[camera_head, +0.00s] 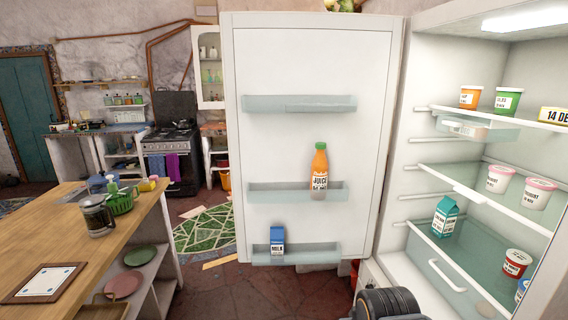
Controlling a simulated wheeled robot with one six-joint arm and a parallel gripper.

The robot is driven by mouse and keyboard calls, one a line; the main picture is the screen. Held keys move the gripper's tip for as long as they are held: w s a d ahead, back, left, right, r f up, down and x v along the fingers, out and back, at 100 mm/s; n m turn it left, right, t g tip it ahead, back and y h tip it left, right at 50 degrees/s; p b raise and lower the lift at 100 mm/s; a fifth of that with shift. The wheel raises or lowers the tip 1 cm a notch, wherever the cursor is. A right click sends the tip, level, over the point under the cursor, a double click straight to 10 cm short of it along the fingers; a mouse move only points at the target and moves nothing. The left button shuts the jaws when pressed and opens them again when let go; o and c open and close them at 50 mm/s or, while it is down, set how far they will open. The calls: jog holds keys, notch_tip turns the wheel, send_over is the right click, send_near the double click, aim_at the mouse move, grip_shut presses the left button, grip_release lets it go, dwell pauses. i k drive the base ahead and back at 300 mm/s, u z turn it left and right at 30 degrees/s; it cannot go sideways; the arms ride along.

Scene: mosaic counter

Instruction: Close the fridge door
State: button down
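The white fridge door (308,148) stands wide open in the middle of the head view, its inner side facing me. Its shelves hold an orange juice bottle (320,170) and a small blue milk carton (277,240). The fridge body (396,170) is at the right, with its lit inside open to view. My gripper is not clearly visible; only a dark rounded part of my own body shows at the bottom edge, right of centre. I cannot see any fingers touching the door.
Inside the fridge, tubs and a teal carton (445,216) stand on glass shelves. Free floor (230,295) lies between counter and door. A stove (170,160) stands behind.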

aim_at(293, 80)
jog(key=k, duration=1.65)
jog(key=u, duration=0.65)
jog(key=i, duration=4.75)
jog(key=z, duration=0.8)
jog(key=i, duration=1.6)
jog(key=z, duration=2.8)
